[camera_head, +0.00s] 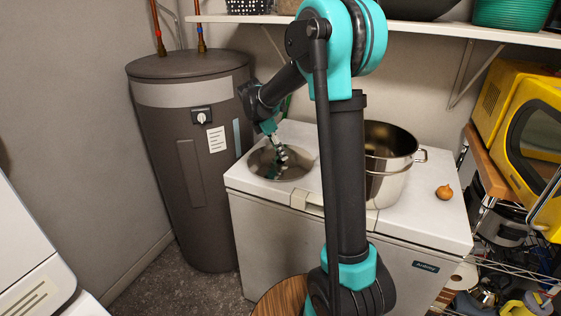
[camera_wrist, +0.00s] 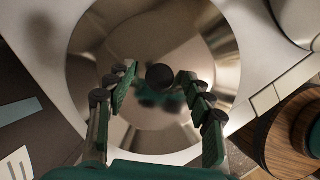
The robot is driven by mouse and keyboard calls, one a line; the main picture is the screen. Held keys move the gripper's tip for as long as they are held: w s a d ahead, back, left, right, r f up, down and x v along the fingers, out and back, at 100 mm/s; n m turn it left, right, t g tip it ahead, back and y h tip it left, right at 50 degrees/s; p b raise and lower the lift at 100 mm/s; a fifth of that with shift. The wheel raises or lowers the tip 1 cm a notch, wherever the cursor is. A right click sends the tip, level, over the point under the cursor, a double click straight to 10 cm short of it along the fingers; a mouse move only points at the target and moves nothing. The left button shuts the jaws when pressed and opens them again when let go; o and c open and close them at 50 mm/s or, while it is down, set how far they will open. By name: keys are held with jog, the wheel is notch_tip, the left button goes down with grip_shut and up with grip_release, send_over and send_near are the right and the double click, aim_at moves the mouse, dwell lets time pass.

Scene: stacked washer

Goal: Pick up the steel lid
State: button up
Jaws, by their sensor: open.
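The steel lid (camera_head: 298,158) is a round, shiny disc lying on the left part of the white chest-type appliance's top. In the wrist view the steel lid (camera_wrist: 215,50) fills the middle, with a round black knob (camera_wrist: 159,77) at its centre. My gripper (camera_head: 279,160) is over the lid, pointing down. In the wrist view my gripper (camera_wrist: 162,80) is open, with its green and black fingers on either side of the knob. The knob is between the fingertips, and no contact shows. In the head view the fingers partly cover the lid and hide the knob.
A large steel pot (camera_head: 388,185) stands right of the lid on the white appliance (camera_head: 425,228). An onion (camera_head: 444,192) sits farther right. A dark grey cylindrical tank (camera_head: 185,160) stands close on the left. A white shelf (camera_head: 450,30) runs above. A round wooden top (camera_head: 277,299) is in front.

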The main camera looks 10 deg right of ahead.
grip_shut()
jog(key=shift+r, duration=0.1)
dwell(0.4)
